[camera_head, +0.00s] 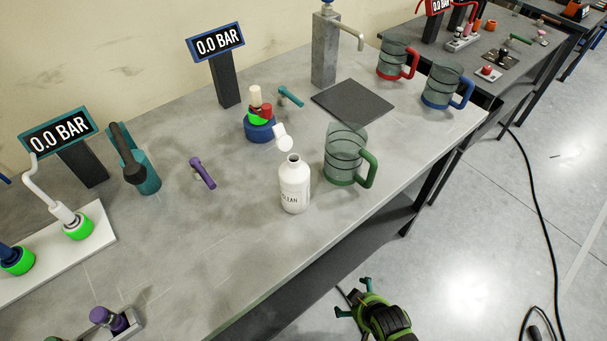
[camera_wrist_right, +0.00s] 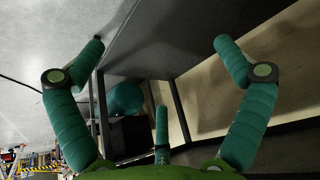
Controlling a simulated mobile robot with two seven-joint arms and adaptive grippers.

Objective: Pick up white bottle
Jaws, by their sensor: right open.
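The white bottle (camera_head: 294,187) stands upright and uncapped on the grey workbench, near its front edge, with dark lettering on its side. A small white cap (camera_head: 283,137) is just behind it. A clear jug with a green base and handle (camera_head: 345,158) stands close to its right. My right gripper (camera_head: 354,297) is below and in front of the bench edge, apart from the bottle. Its fingers are spread and empty, and they also show in the right wrist view (camera_wrist_right: 158,62). The bottle cannot be made out in the wrist view. My left gripper is not in view.
The workbench (camera_head: 230,215) holds a purple tool (camera_head: 203,173), a blue-based stack (camera_head: 260,128), a dark mat (camera_head: 352,102) and red-handled (camera_head: 397,60) and blue-handled jugs (camera_head: 446,86). Free bench surface lies left of the bottle. A black cable (camera_head: 541,200) runs over the floor at right.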

